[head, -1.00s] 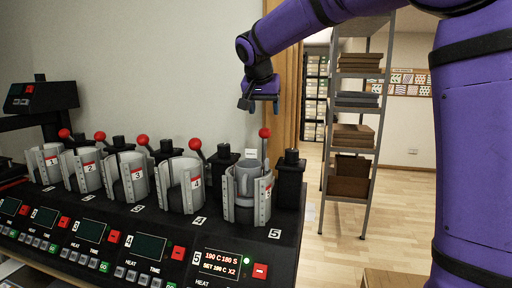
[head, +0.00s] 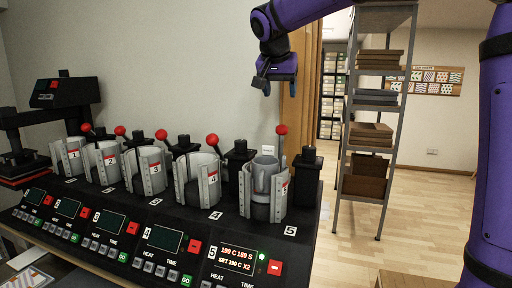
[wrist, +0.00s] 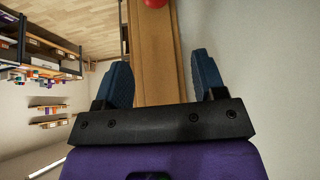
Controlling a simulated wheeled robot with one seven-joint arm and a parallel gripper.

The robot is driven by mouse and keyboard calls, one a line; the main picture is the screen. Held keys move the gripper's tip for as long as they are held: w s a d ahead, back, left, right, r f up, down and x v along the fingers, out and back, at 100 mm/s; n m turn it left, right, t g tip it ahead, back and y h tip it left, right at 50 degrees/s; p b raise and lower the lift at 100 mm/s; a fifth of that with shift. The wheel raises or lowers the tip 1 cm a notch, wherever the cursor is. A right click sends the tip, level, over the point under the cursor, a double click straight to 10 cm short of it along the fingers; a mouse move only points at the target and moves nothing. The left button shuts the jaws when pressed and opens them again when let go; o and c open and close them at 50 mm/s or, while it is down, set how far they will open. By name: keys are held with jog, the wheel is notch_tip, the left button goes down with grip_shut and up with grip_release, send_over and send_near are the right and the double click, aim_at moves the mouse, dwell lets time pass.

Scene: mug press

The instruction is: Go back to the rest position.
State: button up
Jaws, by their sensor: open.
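My gripper (head: 276,82) is raised above and behind the row of mug presses, in front of the wall. Its two blue fingers (wrist: 163,80) are apart in the wrist view, with nothing between them but a wooden door frame or post in the background. In the head view, press 5 (head: 246,196) holds a grey mug-like cylinder (head: 264,178) inside its wrap, and its red-knobbed lever (head: 281,131) stands upright. Its display (head: 237,258) is lit with red and white text and a green light. My gripper is well clear of press 5.
Presses 1 to 4 stand left of it, their red-knobbed levers tilted; press 4 (head: 184,181) looks empty. A dark flat press (head: 50,125) stands far left. A metal shelf (head: 345,150) with boxes stands right, with open wooden floor (head: 410,190) beside it.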

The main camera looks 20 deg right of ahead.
jog(key=s+d+f+n+y, duration=0.1)
jog(key=s+f, duration=0.4)
jog(key=s, duration=0.6)
jog(key=s+f+n+y, duration=0.1)
jog(key=s+f+n, duration=0.2)
jog(key=s, duration=0.9)
jog(key=s+d+f+n+y, duration=0.1)
jog(key=s+f+n, duration=0.2)
jog(key=s, duration=0.9)
notch_tip(320, 180, down, 4)
jog(key=shift+d+r+y, duration=0.2)
jog(key=shift+d+y, duration=0.1)
jog(key=shift+y, duration=0.1)
jog(key=shift+s, duration=0.1)
